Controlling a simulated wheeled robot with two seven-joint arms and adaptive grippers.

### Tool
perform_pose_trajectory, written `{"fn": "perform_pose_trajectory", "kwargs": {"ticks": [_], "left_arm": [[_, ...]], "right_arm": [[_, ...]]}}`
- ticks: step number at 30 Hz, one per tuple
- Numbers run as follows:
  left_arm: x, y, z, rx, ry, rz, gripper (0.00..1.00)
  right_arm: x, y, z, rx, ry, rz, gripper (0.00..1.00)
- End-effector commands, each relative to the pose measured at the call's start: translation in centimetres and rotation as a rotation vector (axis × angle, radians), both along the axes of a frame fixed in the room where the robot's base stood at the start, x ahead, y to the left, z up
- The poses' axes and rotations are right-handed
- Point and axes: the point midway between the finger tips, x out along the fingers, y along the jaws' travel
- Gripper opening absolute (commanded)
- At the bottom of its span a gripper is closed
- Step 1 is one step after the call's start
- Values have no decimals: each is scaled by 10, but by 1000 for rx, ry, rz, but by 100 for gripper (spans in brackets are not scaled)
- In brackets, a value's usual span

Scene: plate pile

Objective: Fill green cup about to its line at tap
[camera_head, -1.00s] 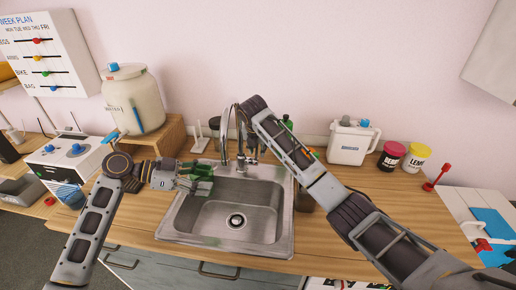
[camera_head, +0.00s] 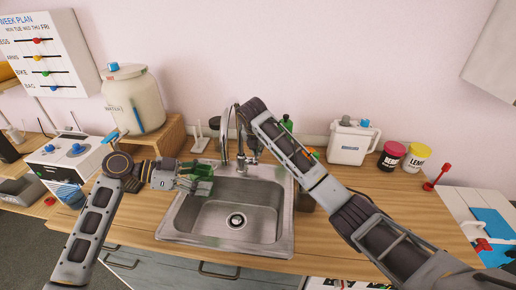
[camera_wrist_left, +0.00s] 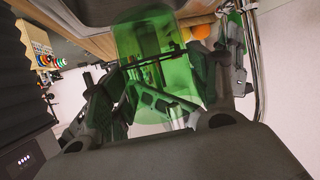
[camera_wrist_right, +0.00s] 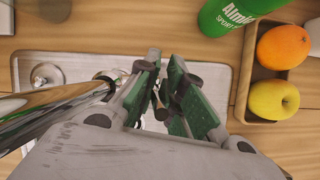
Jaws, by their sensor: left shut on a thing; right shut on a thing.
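The green cup (camera_head: 203,170) is see-through and held over the left rim of the sink (camera_head: 180,232), left of the tap spout (camera_head: 224,130). My left gripper (camera_head: 190,182) is shut on it. In the left wrist view the cup (camera_wrist_left: 145,40) shows a dark line (camera_wrist_left: 155,60) across its wall; I cannot tell a water level. My right gripper (camera_wrist_right: 160,105) is at the tap, behind my right forearm in the head view. It is shut on a small part, apparently the tap handle, mostly hidden between its pads. The chrome spout (camera_wrist_right: 50,108) runs beside it. No water stream is visible.
A water jar (camera_head: 135,100) on a wooden stand is behind the left arm. A white jug (camera_head: 350,140) and two tubs (camera_head: 392,156) stand right of the sink. A green bottle (camera_wrist_right: 225,15) and a fruit tray with an orange (camera_wrist_right: 283,46) are near the right gripper. The basin is empty.

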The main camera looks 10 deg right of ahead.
Motion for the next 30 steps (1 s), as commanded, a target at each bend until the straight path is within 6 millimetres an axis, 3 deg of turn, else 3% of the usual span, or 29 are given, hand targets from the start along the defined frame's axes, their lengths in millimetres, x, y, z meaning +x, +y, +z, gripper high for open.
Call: {"fn": "perform_pose_trajectory", "kwargs": {"ticks": [30], "left_arm": [[0, 0, 0, 0, 0, 0, 37]], "right_arm": [[-28, 8, 0, -149, -454, -2, 0]]}}
